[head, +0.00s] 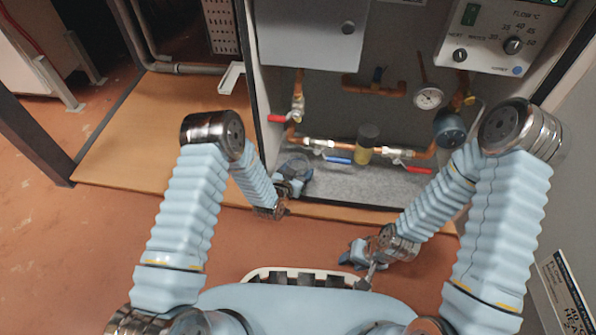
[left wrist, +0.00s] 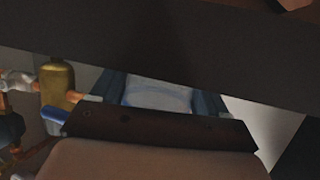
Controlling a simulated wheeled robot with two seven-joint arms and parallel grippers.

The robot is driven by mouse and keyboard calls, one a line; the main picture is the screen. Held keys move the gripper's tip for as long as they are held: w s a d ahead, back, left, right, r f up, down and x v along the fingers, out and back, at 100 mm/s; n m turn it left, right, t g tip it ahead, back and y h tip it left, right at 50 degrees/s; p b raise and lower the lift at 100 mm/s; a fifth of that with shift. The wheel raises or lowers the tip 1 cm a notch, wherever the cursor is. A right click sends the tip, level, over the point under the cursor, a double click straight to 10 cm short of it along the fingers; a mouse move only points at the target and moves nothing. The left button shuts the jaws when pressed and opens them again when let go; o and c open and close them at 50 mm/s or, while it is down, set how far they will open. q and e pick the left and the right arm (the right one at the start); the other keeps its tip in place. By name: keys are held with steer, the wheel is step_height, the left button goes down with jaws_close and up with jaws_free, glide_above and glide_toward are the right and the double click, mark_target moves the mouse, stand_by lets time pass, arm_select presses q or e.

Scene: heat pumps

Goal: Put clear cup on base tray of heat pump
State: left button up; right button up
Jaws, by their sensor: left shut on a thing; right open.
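The clear cup (head: 296,166) is hard to make out at my left gripper, and in the left wrist view the see-through cup (left wrist: 157,94) sits between two blue fingers. My left gripper (head: 293,177) is shut on the cup at the left front end of the heat pump's grey base tray (head: 375,187). I cannot tell whether the cup touches the tray. In the left wrist view the gripper (left wrist: 158,100) is partly covered by dark parts. My right gripper (head: 357,255) is open and empty, low in front of the cabinet.
Copper pipes with red-handled valves (head: 280,119) and a brass cylinder (head: 367,138) stand above the tray. A blue handle (head: 338,160) is close to my left gripper's right. A pressure gauge (head: 428,97) and control panel (head: 500,35) are higher. The tray's middle is bare.

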arm_select(q)
steer(key=shift+f, duration=0.1)
steer(key=o, duration=1)
steer(key=shift+s+a+r, duration=0.15)
steer(key=shift+s+r, duration=0.1)
steer(key=shift+s, duration=0.05)
steer(key=s+a+n+g+p, duration=0.1)
steer(key=s+g, duration=0.3)
steer(key=s, duration=0.5)
steer(key=s+a+r+n+g, duration=0.1)
steer(key=s+a+n+g, duration=0.2)
steer(key=s, duration=0.7)
steer(key=s+a+n+g+y+p, duration=0.1)
steer(key=s+a+n+g, duration=0.1)
steer(key=s+g, duration=0.3)
steer(key=shift+s+a+r+p, duration=0.1)
steer(key=shift+s+a, duration=0.1)
steer(key=shift+s, duration=0.6)
steer(key=shift+s+a+r+p, duration=0.15)
steer(key=shift+s+a, duration=0.1)
steer(key=shift+s, duration=0.5)
steer(key=shift+s+a+r+p, duration=0.1)
steer(key=shift+s+a, duration=0.1)
steer(key=shift+s, duration=0.6)
